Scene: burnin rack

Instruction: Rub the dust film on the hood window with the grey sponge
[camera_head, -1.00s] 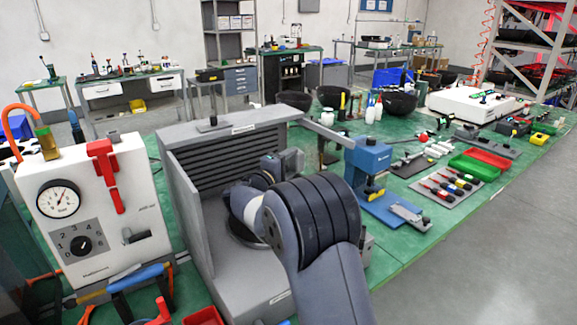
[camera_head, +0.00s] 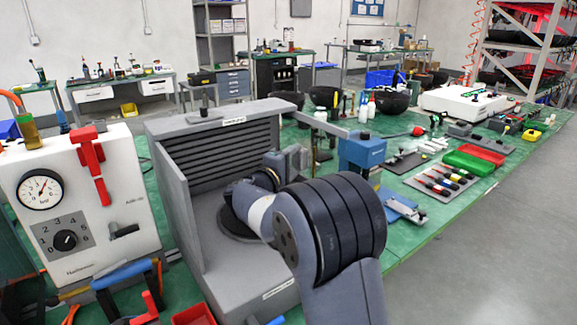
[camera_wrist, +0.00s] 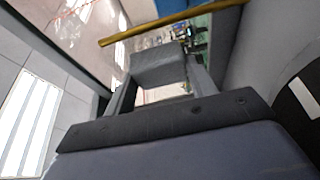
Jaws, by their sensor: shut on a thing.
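My gripper (camera_wrist: 160,72) is shut on the grey sponge (camera_wrist: 160,64), which sits between its two fingers in the wrist view. In the head view my arm hides most of the gripper and I cannot make out the sponge. The grey hood (camera_head: 172,190), with a slatted back wall, stands on the green bench in the head view, and my wrist is in front of its opening. A clear pane with pale and reddish marks (camera_wrist: 95,20) lies at the upper left of the wrist view. I cannot tell whether it is the hood window or whether the sponge touches it.
A yellow-brown rod (camera_wrist: 160,25) crosses just beyond the sponge. A white gauge box (camera_head: 85,205) stands left of the hood. A blue press (camera_head: 362,152) and a screwdriver tray (camera_head: 440,184) lie to the right. The floor at far right is clear.

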